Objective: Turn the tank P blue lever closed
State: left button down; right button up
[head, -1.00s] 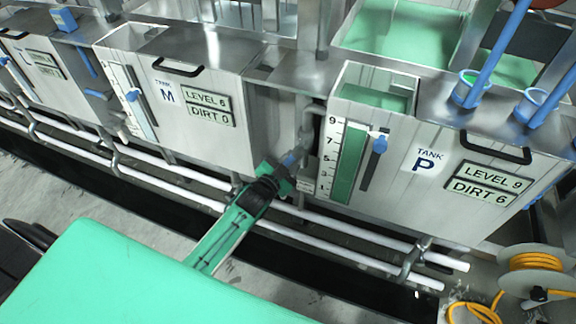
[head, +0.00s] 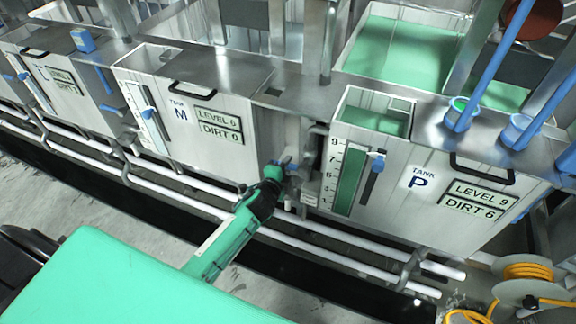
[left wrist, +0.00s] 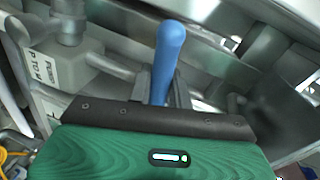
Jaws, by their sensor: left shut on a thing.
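Tank P (head: 400,195) stands at the right of the head view, with a "LEVEL 9" and "DIRT 6" label. My left gripper (head: 282,168) is low in the gap between tank M (head: 160,120) and tank P, at a pipe fitting. In the left wrist view the gripper (left wrist: 168,98) is shut on a blue lever (left wrist: 168,55), whose rounded end sticks up past the fingers. A label beside it (left wrist: 42,68) reads partly "P TO M". The gripper hides the lever's lower part. My right gripper is not in view.
White pipes (head: 340,255) run low along the tank fronts. Another blue handle (head: 377,160) sits on a slot in tank P's front. A reel of yellow hose (head: 528,285) stands at the lower right. The floor at the left is clear.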

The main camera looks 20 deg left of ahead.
pick_arm(q)
jog(key=shift+r+m+y+p, duration=0.35)
jog(key=shift+r+m, duration=0.1)
jog(key=shift+m, duration=0.35)
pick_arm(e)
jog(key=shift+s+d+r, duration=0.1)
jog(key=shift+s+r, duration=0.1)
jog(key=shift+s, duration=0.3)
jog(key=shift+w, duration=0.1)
pick_arm(q)
jog(key=c, duration=1.3)
grip_release()
jog(key=shift+c, duration=0.2)
